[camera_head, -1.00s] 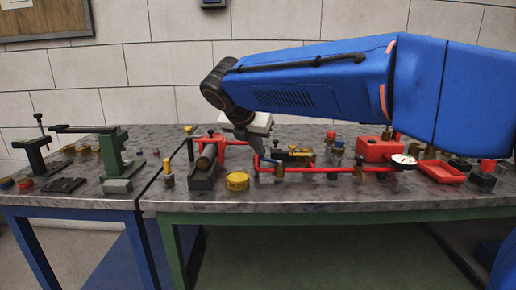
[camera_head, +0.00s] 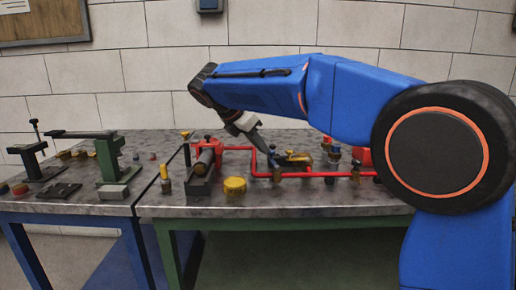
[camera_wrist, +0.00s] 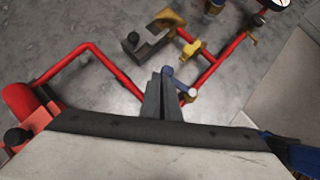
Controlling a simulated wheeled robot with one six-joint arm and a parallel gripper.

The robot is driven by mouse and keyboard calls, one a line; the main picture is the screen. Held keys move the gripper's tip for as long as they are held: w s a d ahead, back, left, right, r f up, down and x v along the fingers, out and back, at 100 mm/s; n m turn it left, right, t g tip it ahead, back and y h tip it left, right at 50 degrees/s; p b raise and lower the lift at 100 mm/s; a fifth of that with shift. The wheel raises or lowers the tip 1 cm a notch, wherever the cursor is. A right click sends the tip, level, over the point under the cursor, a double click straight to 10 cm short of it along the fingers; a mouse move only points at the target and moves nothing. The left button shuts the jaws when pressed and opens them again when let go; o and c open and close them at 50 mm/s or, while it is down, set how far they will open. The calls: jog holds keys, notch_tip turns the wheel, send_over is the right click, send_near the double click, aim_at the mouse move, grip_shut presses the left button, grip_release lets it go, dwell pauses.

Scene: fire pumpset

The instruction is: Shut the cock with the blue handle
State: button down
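The cock with the blue handle (camera_wrist: 180,82) is a small brass body (camera_wrist: 190,97) on the red pipe, near the centre of the wrist view. Its handle reaches up-left from the brass body, roughly across the red pipe section that runs up-right. In the head view the blue handle (camera_head: 273,151) stands over the front red pipe. My gripper (camera_wrist: 161,75) has its two grey fingers close together, with nothing seen between them. The fingertips are just left of the handle; I cannot tell whether they touch it. In the head view my gripper (camera_head: 268,148) points down-right at the cock.
A yellow handle (camera_wrist: 191,49) sits further along the red pipes (camera_wrist: 228,52). A dark block with a yellow part (camera_wrist: 155,38) lies nearby. The front table edge is clear.

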jog(key=shift+w+d, duration=0.35)
jog(key=shift+w, duration=0.05)
jog(key=shift+w+d, duration=0.1)
dwell(0.4)
